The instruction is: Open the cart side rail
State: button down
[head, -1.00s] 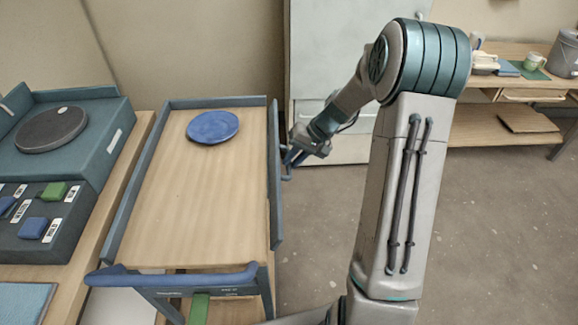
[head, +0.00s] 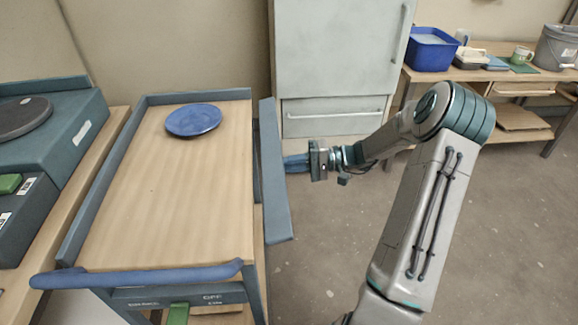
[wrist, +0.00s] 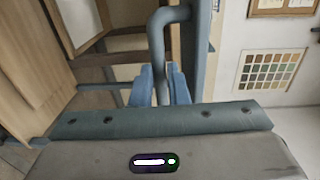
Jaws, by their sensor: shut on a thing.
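The cart (head: 170,200) has a wood top with blue-grey rails. Its right side rail (head: 272,170) leans outward, apart from the tabletop edge along its length. My gripper (head: 292,162) is at the outer side of this rail. In the wrist view, my gripper (wrist: 161,88) has its blue fingers shut on the rail's bent grey handle (wrist: 157,40). The rail itself shows in the wrist view (wrist: 199,45) beside the handle. The handle is hidden in the head view.
A blue plate (head: 193,119) lies on the cart top. A workbench (head: 50,215) stands close on the left. A pale cabinet (head: 340,60) is behind, and a bench with a blue tub (head: 432,50) is at the back right. The floor right of the cart is clear.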

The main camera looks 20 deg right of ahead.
jog(key=shift+a+f+t+y+b, duration=0.15)
jog(key=shift+f+y+b, duration=0.2)
jog(key=shift+y, duration=0.2)
jog(key=shift+a+f+t+y+b, duration=0.15)
jog(key=shift+f+y+b, duration=0.15)
jog(key=shift+y, duration=0.25)
jog(key=c, duration=1.4)
grip_release()
jog(key=p+v, duration=0.1)
jog(key=v, duration=1.2)
jog(key=shift+d+f, duration=0.35)
